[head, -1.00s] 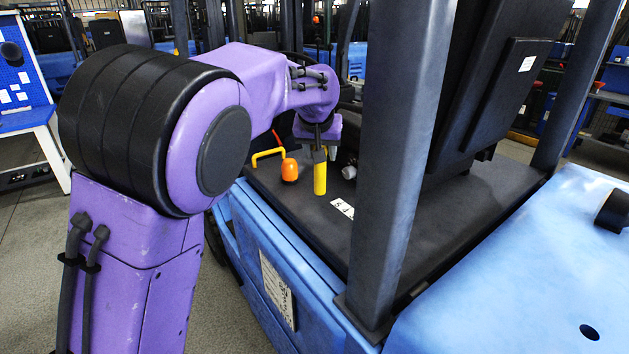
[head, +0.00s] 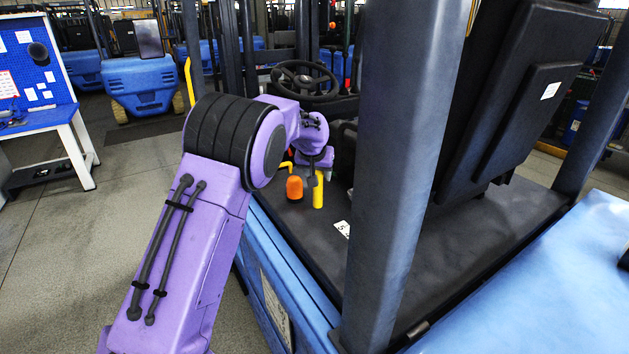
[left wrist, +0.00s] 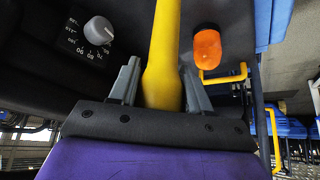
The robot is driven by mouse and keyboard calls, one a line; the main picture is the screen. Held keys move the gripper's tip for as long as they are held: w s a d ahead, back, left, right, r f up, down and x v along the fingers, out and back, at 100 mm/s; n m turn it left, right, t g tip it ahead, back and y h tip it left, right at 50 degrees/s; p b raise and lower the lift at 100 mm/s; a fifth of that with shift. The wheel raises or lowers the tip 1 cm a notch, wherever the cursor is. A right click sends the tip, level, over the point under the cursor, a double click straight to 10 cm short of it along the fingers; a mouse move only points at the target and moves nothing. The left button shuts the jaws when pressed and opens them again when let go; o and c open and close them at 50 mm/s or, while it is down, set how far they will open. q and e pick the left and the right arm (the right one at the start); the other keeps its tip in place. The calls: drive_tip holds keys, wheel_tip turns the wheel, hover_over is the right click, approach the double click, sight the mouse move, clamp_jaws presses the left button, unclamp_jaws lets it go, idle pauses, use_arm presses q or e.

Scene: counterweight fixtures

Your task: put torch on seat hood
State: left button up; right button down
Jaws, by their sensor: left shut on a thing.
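The yellow torch (head: 318,192) is upright over the dark seat hood (head: 450,238) of the blue forklift. My left gripper (head: 314,178) is shut on its upper part. In the left wrist view the torch (left wrist: 164,50) runs between both fingers. I cannot tell whether its lower end touches the hood. My right gripper is not in view.
An orange beacon (head: 294,188) stands on the hood just left of the torch, with a yellow handle (head: 286,165) behind it. A dial knob (left wrist: 99,30) shows in the left wrist view. A dark post (head: 395,160) rises right of the torch.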

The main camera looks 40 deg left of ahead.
use_arm(q)
wheel_tip(320, 180, down, 6)
drive_tip(key=a+p, duration=0.1)
drive_tip(key=a, duration=0.1)
drive_tip(key=shift+w+p, duration=0.3)
drive_tip(key=shift+w, duration=0.05)
drive_tip(key=o, duration=1.1)
drive_tip(key=shift+o, duration=0.2)
drive_tip(key=shift+a, duration=0.1)
drive_tip(key=b+v, duration=0.3)
drive_tip(key=v, duration=0.9)
